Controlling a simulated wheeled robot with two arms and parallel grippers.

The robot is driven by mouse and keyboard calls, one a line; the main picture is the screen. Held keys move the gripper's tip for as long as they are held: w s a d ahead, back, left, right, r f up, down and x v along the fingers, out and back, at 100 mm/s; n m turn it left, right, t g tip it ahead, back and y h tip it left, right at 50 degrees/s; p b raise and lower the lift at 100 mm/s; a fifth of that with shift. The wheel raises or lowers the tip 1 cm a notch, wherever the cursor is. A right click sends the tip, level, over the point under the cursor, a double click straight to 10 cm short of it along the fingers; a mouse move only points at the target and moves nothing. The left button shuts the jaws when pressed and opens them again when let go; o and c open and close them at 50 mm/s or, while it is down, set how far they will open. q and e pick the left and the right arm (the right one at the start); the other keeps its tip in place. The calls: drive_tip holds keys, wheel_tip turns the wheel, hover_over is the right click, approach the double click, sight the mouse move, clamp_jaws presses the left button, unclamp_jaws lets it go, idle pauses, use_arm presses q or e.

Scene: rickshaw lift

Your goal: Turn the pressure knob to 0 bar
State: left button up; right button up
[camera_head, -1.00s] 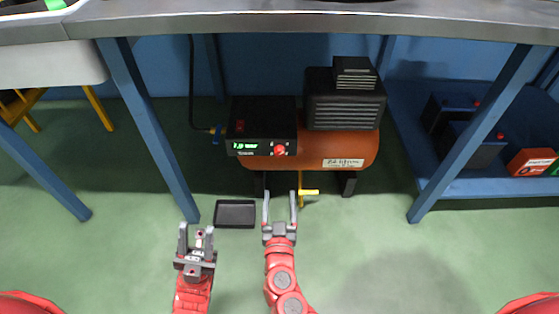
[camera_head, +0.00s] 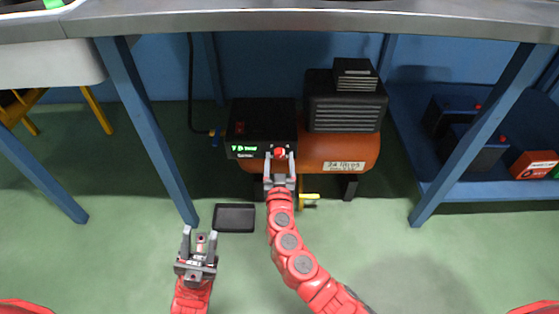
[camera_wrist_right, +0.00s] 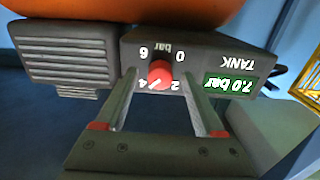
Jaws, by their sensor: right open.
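The red pressure knob (camera_head: 280,153) is on the front of the black control box (camera_head: 262,115) beside the orange tank. In the right wrist view the knob (camera_wrist_right: 160,72) appears upside down, ringed by 0, 2, 4 and 6; its pale mark seems to lie on the side of the 4. The green display (camera_wrist_right: 228,85) reads 7.0 bar, above TANK. My right gripper (camera_head: 280,157) is open, one finger on each side of the knob, with gaps visible between fingers and knob. My left gripper (camera_head: 199,236) is open and empty above the floor.
The orange tank (camera_head: 320,150) carries a black ribbed motor (camera_head: 345,105). A yellow valve handle (camera_head: 309,197) sits below, close to my right gripper. A black tray (camera_head: 234,218) lies on the floor. Blue table legs (camera_head: 150,135) flank the compressor. The steel tabletop (camera_head: 300,22) is overhead.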

drive_tip(key=shift+c, duration=0.2)
clamp_jaws()
